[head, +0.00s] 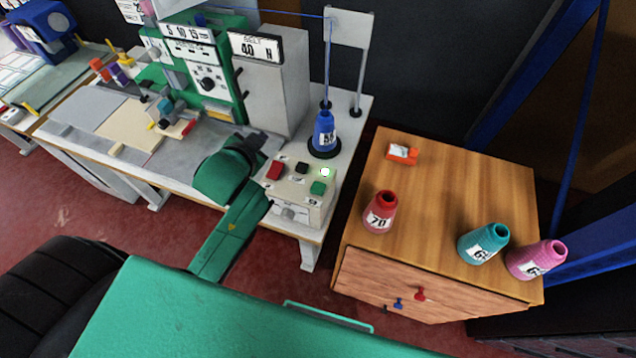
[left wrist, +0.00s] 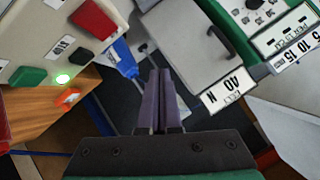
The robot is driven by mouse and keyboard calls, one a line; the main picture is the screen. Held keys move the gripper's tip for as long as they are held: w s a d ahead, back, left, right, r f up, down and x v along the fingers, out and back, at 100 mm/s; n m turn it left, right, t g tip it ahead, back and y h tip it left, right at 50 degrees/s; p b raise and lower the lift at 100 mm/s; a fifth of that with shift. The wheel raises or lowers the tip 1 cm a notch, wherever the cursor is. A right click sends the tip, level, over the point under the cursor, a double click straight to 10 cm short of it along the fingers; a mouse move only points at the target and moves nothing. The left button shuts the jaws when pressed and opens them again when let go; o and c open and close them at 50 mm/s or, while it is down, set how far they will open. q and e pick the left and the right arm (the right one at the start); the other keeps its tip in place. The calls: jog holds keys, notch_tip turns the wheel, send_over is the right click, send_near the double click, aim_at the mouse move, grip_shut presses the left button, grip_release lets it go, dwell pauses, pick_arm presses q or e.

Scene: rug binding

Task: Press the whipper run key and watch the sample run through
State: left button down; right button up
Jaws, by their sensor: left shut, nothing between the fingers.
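A control box (head: 300,200) on the right end of the machine table carries a red key (head: 276,170), a black key (head: 302,168) and a green key (head: 318,188). A lamp (head: 325,172) beside the green key glows bright green-white. The key labels are too small to read. My left gripper (head: 257,138) is left of the box, apart from the keys. In the left wrist view its fingers (left wrist: 157,100) are shut and empty; the red key (left wrist: 95,18), green key (left wrist: 28,76) and lit lamp (left wrist: 62,78) show to their left. The green machine (head: 185,60) has a pale flat piece (head: 135,125) before it.
A blue thread cone (head: 324,135) stands behind the control box. A wooden cabinet (head: 440,195) at right bears a red cone (head: 381,212), a teal cone (head: 483,243), a pink cone (head: 536,260) and a small orange item (head: 402,154). A grey cabinet (head: 270,85) stands behind my gripper.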

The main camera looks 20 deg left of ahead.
pick_arm(q)
jog(key=w+d+r+m+t+h, duration=0.25)
jog(key=w+r+m+t, duration=0.35)
jog(key=r, duration=0.4)
jog(key=w+d+r+m+t+h, duration=0.1)
jog(key=d+r+m+h, duration=0.7)
jog(key=d+m, duration=0.25)
jog(key=s+d+f+m+g+h, duration=0.25)
jog(key=d+m+g, duration=0.2)
jog(key=m, duration=0.35)
jog(key=s+d+f+m+g+h, duration=0.2)
jog(key=d+f+m+g+h, duration=0.15)
jog(key=m+g, duration=0.35)
jog(key=s+a+f+m+g+y, duration=0.5)
jog(key=a+f+m, duration=0.1)
jog(key=f, duration=0.4)
jog(key=shift+a+g, duration=0.35)
jog(key=shift+a, duration=0.55)
jog(key=shift+f+y, duration=0.1)
jog(key=shift+y, duration=0.15)
